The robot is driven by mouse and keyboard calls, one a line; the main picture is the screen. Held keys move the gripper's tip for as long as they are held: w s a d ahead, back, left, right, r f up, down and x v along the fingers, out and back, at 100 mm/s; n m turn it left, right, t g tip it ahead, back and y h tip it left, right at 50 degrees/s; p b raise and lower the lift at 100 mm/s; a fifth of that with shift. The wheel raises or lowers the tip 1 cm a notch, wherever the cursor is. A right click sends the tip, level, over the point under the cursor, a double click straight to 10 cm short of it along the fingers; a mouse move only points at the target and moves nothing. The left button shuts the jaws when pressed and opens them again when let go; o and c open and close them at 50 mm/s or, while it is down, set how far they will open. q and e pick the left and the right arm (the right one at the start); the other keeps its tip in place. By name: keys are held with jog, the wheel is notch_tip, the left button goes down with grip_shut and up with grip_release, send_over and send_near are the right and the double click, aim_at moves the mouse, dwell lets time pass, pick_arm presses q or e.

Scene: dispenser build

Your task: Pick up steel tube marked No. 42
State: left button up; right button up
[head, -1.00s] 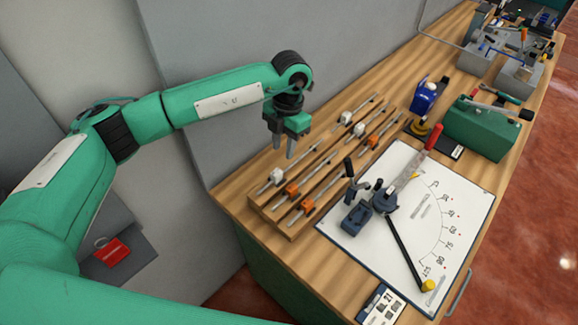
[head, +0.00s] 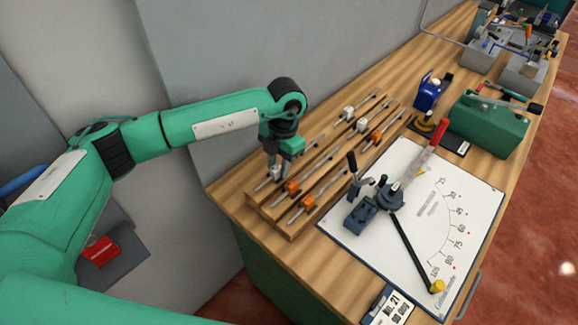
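Several thin steel tubes lie side by side on a wooden rack (head: 287,236), each with a white or orange block on it. No number 42 can be read on any of them. My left gripper (head: 274,176) points down at the near-left end of the rack, over the leftmost tube (head: 261,187) and its white block (head: 275,171). The fingertips are at the block's height and partly hide it. Whether they touch or grip it is too small to tell. My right gripper is out of view.
Right of the rack lies a white board (head: 425,215) with an angle scale and a dark pivoting lever tool (head: 389,196). A blue device (head: 428,95) and a green box (head: 487,125) stand behind. A grey wall (head: 330,50) borders the bench.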

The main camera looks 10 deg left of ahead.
aim_at(278, 165)
pick_arm(q)
jog(key=shift+c, duration=0.4)
grip_shut()
jog(key=shift+r+p, duration=1.3)
jog(key=shift+r, duration=2.2)
